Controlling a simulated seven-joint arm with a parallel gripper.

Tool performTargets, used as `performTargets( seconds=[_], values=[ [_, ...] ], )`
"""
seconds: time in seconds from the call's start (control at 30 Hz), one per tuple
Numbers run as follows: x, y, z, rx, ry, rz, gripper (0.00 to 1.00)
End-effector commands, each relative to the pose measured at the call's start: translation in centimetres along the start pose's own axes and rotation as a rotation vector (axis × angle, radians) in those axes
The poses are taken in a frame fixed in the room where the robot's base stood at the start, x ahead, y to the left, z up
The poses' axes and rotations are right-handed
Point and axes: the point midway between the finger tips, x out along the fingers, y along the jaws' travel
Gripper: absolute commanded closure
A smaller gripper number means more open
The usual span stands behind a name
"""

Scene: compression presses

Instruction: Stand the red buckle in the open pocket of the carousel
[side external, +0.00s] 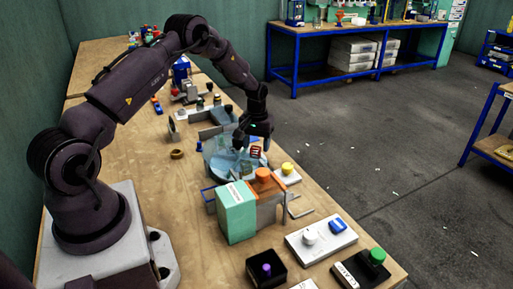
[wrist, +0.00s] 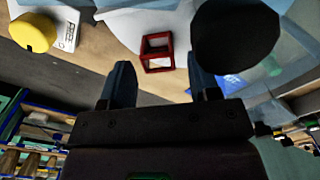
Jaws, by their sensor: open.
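The red buckle (wrist: 146,50) is a small open square frame. In the wrist view it lies ahead of and between my fingertips, at the edge of a pale round surface; it also shows in the side view (side external: 255,152) just below my gripper. My gripper (wrist: 160,66) is open and holds nothing; in the side view (side external: 254,142) it points down over the carousel's right side. The carousel (side external: 226,163) is a pale blue disc, partly hidden by my gripper and the machine. I cannot make out its open pocket, or whether the buckle touches the disc.
A mint-green box (side external: 236,212) and an orange-topped press part (side external: 264,176) stand in front of the carousel. A yellow button box (side external: 287,173) sits to the right, also in the wrist view (wrist: 34,32). A dark round part (wrist: 235,38) is close to my right finger.

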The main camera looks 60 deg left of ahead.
Motion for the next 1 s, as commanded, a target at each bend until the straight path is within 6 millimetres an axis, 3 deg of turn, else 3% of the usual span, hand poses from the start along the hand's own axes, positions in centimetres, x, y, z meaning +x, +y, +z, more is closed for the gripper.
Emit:
performTargets(
  seconds=[0.3, 0.67, 0.83, 1.0],
  values=[
    [-7.0, 0.0, -0.1, 0.001, 0.005, 0.0, 0.44],
    [-11.7, 0.5, 0.5, 0.017, 0.012, 0.004, 0.44],
    [-17.8, 2.9, 3.8, 0.116, 0.075, 0.022, 0.44],
    [-24.9, 5.0, 10.3, 0.265, 0.162, 0.052, 0.44]
  ],
)
